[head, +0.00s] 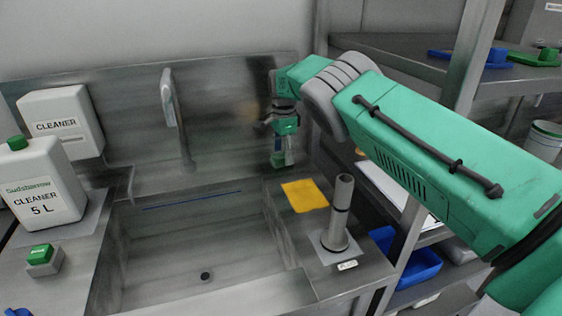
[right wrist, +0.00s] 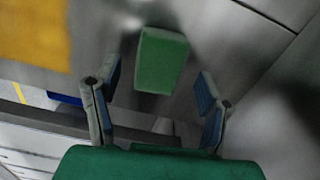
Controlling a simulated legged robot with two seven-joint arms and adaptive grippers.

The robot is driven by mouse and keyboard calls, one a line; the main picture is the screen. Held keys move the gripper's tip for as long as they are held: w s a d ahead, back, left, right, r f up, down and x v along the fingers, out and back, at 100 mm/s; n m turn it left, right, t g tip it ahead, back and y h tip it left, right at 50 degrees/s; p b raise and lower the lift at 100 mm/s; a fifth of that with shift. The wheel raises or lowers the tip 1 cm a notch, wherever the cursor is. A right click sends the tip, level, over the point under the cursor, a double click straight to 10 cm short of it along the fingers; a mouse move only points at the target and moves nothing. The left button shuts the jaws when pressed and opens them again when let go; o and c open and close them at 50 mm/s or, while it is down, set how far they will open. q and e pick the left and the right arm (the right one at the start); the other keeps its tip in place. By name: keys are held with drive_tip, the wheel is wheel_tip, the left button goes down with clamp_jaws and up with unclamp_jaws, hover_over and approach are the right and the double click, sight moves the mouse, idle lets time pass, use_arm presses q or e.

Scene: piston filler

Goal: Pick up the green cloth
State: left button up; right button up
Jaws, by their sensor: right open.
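The green cloth (right wrist: 162,60) shows in the right wrist view as a small folded block on the grey steel surface. My right gripper (right wrist: 158,76) is open, with one blue-padded finger on each side of the cloth's near end; the cloth appears just beyond the fingertips, and I see no contact. In the head view my right gripper (head: 283,150) points down at the back right corner of the sink, where it and the cloth are hard to tell apart. My left gripper is not in view.
A yellow cloth (head: 305,195) lies on the counter in front of my right gripper, near an upright steel tube (head: 342,205). The empty sink basin (head: 205,245) is to the left. Cleaner containers (head: 45,185) stand left.

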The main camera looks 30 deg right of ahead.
sight(283, 154)
drive_tip(key=shift+f, duration=0.8)
drive_tip(key=c, duration=1.1)
drive_tip(key=shift+c, duration=0.2)
drive_tip(key=shift+r, duration=0.1)
wheel_tip(283, 154, up, 10)
drive_tip(key=shift+p, duration=0.4)
